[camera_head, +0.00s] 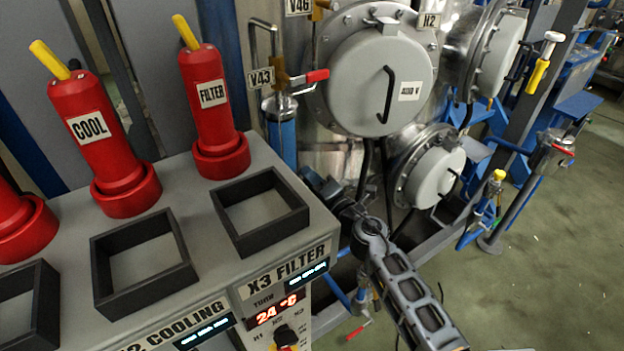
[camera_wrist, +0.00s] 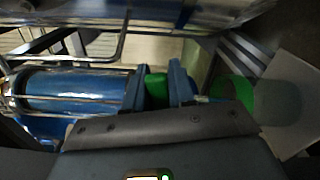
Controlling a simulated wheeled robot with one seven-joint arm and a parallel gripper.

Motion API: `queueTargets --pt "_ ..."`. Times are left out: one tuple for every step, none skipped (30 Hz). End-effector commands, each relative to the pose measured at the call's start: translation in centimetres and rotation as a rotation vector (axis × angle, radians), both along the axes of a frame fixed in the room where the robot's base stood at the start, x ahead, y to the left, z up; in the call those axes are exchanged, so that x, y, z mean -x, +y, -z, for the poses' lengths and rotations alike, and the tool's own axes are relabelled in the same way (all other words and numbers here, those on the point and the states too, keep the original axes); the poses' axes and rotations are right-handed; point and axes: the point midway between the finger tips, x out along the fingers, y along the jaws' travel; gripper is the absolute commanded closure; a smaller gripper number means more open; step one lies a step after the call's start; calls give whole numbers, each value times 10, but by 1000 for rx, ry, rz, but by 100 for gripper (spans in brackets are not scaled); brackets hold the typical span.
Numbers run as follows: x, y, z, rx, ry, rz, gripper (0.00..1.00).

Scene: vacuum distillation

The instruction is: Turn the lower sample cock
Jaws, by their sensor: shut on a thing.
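In the wrist view, my gripper (camera_wrist: 157,88) is shut on a green handle (camera_wrist: 156,83), which shows between the two blue fingers. I cannot tell for certain that the handle belongs to the lower sample cock, as the cock's body is hidden. A blue cylinder (camera_wrist: 75,88) with metal ends lies across the left of this view, beside the fingers. In the head view my gripper (camera_head: 312,182) is small and dark, behind the console's right corner and near the metal vessel. What it holds does not show there.
The grey console (camera_head: 80,212) with red holders and black square frames fills the left. A red-handled valve (camera_head: 305,78) labelled V43 sits above a blue cylinder (camera_head: 281,130). Round grey hatches (camera_head: 365,85) stand behind my arm. Open green floor (camera_head: 560,260) lies at right.

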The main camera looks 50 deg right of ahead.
Motion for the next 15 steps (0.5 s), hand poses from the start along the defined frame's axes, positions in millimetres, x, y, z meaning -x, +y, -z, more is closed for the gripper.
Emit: queueTargets --pt "0 1 -3 40 14 0 100" --pt "0 2 -4 62 19 -1 100" --pt "0 2 -5 87 27 -2 100" --pt "0 2 -6 103 31 -2 100" --pt "0 3 -6 115 35 -2 100" --pt "0 3 -6 127 38 -2 100" --pt "0 3 -6 133 40 -2 100" --pt "0 3 -6 137 41 -2 100" --pt "0 3 -6 139 42 -2 100" --pt "0 3 -6 140 42 -2 100" --pt "0 3 -6 140 42 -2 100" --pt "0 3 -6 140 42 -2 100" --pt "0 3 -6 140 42 -2 100" --pt "0 3 -6 140 42 -2 100" --pt "0 3 -6 140 42 -2 100"
